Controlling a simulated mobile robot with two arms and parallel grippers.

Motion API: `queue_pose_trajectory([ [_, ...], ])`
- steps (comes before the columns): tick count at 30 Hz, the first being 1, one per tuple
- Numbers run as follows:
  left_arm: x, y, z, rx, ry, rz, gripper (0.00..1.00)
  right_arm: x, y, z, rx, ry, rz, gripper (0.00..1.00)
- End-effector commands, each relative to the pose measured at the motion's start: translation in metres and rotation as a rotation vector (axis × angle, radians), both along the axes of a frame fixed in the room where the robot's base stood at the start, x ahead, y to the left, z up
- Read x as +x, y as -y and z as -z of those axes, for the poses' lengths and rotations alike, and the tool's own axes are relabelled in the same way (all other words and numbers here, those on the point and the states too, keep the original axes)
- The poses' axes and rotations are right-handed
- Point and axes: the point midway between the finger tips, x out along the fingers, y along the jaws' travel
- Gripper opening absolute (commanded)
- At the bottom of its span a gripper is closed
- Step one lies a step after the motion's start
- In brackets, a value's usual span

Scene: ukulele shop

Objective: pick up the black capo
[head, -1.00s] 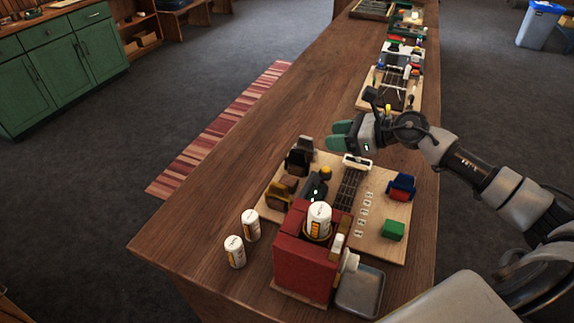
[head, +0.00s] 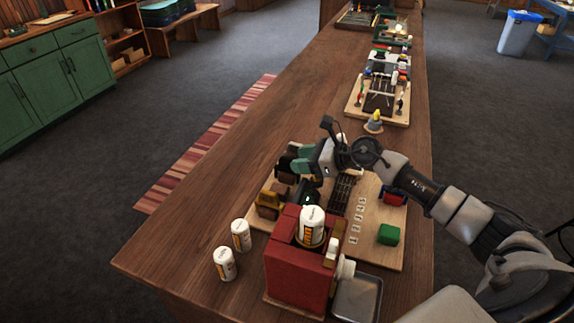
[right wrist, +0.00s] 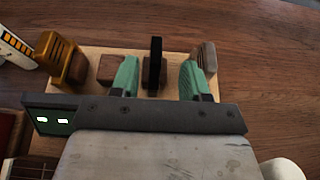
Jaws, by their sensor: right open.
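The black capo (right wrist: 155,62) stands upright on a small wooden block in the right wrist view. My right gripper (right wrist: 160,78) is open, with one teal finger on each side of the capo and a visible gap to each. In the head view the right gripper (head: 299,160) is low over the far left part of the wooden board and hides much of the capo there. My left gripper is not in view.
A gold-brown capo (right wrist: 60,55) on a block is at the left, and a grey-brown piece (right wrist: 206,58) at the right. A red box (head: 297,262) holds a white can. Two white cans (head: 224,263) (head: 241,236) stand on the counter. A green block (head: 388,235) is on the board.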

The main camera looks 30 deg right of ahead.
Motion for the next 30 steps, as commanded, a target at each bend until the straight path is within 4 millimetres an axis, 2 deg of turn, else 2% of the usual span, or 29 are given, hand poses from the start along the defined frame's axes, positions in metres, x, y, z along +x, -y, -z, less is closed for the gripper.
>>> queue_pose_trajectory([
  [6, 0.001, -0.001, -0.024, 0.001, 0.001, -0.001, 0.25, 0.018, -0.024, 0.005, 0.005, -0.002, -0.001, 0.46],
  [11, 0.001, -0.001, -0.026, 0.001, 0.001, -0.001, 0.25, 0.030, -0.032, 0.015, 0.001, -0.001, 0.000, 0.46],
  [19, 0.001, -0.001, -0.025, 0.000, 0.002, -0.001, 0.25, 0.031, -0.034, 0.018, -0.001, -0.001, 0.000, 0.46],
  [28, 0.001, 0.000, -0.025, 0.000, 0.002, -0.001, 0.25, 0.031, -0.033, 0.018, -0.001, -0.001, 0.000, 0.00],
  [30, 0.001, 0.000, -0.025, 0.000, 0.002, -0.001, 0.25, 0.031, -0.033, 0.018, 0.000, 0.000, 0.000, 0.00],
])
